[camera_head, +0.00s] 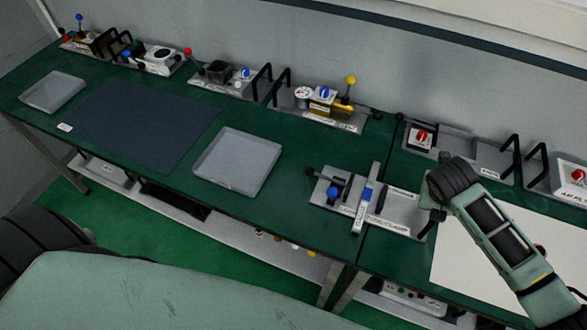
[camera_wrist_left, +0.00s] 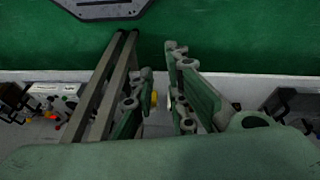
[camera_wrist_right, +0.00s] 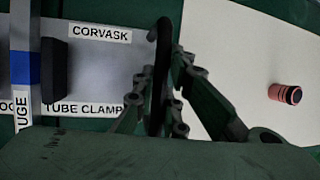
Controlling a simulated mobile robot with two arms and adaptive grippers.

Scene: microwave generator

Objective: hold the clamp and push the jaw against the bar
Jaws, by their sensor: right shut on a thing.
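The clamp (camera_head: 404,214) is a grey plate labelled "TUBE CLAMP" at the front edge of the green bench, with a blue knob (camera_head: 333,192) on its left part. A grey bar (camera_head: 374,181) with a blue band lies across it. In the right wrist view a black jaw block (camera_wrist_right: 54,70) stands just right of the bar (camera_wrist_right: 24,100); I cannot tell whether they touch. My right gripper (camera_wrist_right: 164,88) is shut on the clamp's black handle (camera_wrist_right: 163,40) at its right end.
A grey tray (camera_head: 237,162), a dark mat (camera_head: 146,125) and a smaller tray (camera_head: 53,92) lie left of the clamp. Several fixtures with knobs and black handles line the wall. A white sheet (camera_head: 470,250) lies right, with a pink cylinder (camera_wrist_right: 285,94) on it.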

